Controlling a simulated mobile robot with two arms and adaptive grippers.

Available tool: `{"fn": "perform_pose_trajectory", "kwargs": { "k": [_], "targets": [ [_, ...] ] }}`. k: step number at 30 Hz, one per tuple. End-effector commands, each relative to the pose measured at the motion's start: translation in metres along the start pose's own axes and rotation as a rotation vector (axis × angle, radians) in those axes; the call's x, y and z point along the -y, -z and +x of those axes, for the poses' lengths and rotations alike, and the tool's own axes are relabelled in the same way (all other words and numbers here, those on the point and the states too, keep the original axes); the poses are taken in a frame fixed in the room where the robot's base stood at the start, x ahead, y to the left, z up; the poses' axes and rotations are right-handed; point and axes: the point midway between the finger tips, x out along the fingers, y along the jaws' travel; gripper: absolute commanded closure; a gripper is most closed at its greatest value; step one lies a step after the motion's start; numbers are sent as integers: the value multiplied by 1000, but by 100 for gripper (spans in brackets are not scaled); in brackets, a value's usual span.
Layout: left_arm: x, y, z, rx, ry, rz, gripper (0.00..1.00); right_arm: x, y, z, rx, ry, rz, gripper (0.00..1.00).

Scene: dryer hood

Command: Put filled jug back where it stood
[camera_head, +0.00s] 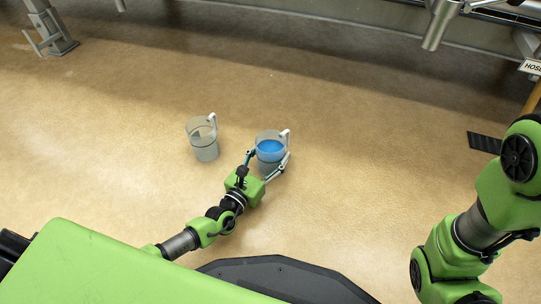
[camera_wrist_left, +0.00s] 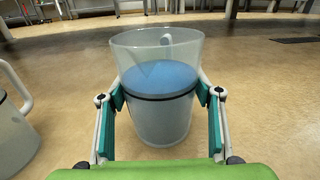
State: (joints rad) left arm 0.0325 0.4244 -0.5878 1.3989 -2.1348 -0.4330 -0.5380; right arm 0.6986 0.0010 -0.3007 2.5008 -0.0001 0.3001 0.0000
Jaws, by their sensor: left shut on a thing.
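The filled jug (camera_head: 270,149) is clear, with blue contents and a white handle. My left gripper (camera_head: 269,168) is shut on its sides. In the left wrist view the filled jug (camera_wrist_left: 160,90) stands upright between the two fingers (camera_wrist_left: 160,108), with a dark band around it at finger height. I cannot tell whether its base touches the floor. A second jug (camera_head: 204,140), clear with a white handle and no blue in it, stands to the left on the floor. My right arm shows at the right of the head view, but its gripper is not visible.
The tan floor (camera_head: 120,150) is open around both jugs. A grey metal stand (camera_head: 50,32) is at the far left. A dark floor grate (camera_head: 484,143) and a sign reading "HOS" (camera_head: 532,67) are at the right. A metal rail runs along the back.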

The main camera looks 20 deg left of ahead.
Motion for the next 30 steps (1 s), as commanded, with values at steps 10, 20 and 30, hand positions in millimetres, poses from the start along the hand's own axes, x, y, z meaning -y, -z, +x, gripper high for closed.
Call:
{"fn": "perform_pose_trajectory", "kwargs": {
  "k": [10, 20, 30],
  "targets": [
    [0, 2, 0, 0, -1, 0, 24, 0, 0, 1, 0, 0, 0, 60],
    [0, -1, 0, 0, 0, -1, 24, 0, 0, 1, 0, 0, -1, 60],
    [0, -4, -63, -5, 1, 3, 24, -6, -10, 30, -1, 0, -1, 60]
  ]
}}
